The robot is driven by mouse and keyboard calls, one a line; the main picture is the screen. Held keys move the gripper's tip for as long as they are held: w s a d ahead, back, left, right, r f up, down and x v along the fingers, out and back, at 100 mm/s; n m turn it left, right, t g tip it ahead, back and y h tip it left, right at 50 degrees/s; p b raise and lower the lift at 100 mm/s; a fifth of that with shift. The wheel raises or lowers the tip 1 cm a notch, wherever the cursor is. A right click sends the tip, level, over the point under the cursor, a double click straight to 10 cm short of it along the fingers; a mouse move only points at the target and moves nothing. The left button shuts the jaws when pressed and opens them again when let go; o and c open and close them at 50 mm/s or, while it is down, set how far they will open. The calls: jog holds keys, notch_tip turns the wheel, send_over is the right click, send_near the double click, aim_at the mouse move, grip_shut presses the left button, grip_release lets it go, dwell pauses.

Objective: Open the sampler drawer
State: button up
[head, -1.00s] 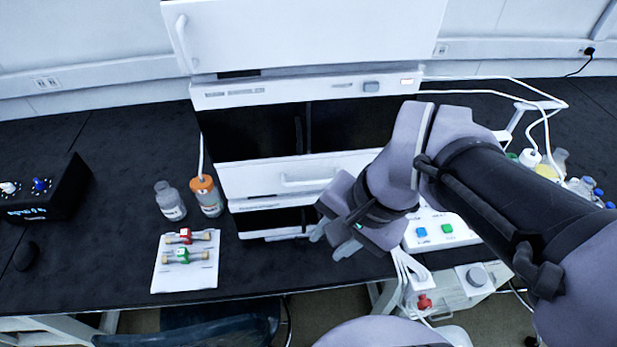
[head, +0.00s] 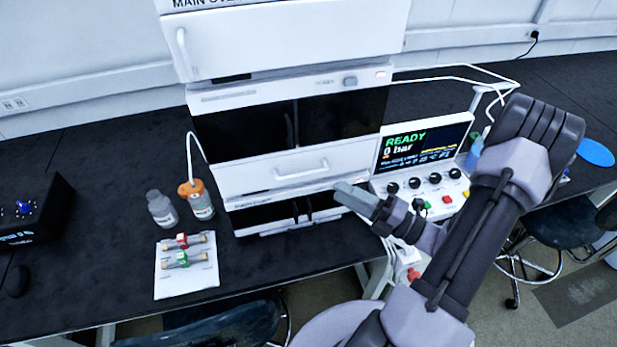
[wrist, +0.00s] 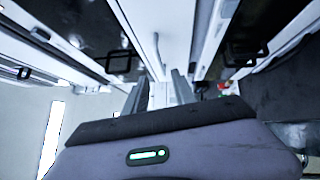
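The sampler drawer (head: 265,179) is a white front panel with a horizontal bar handle (head: 302,172), below dark doors in the instrument stack. It appears closed, flush with the stack. My gripper (head: 349,194) is to the right of and lower than the handle, apart from it, with its fingers pointing left toward the stack. In the wrist view my gripper (wrist: 158,88) has its two fingers apart with nothing between them. A pale panel (wrist: 175,30) with a bar handle (wrist: 157,45) shows beyond the fingertips.
A control box with a READY screen (head: 425,148) stands right of the stack, close to my arm. A capped bottle (head: 198,198), a second bottle (head: 162,209) and a white sheet (head: 180,283) with small fittings are on the left. The black bench in front is narrow.

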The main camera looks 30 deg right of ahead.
aim_at(311, 176)
jog(key=b+x, duration=0.1)
jog(key=x, duration=0.8)
jog(key=shift+w+a, duration=0.2)
grip_shut()
dwell(0.9)
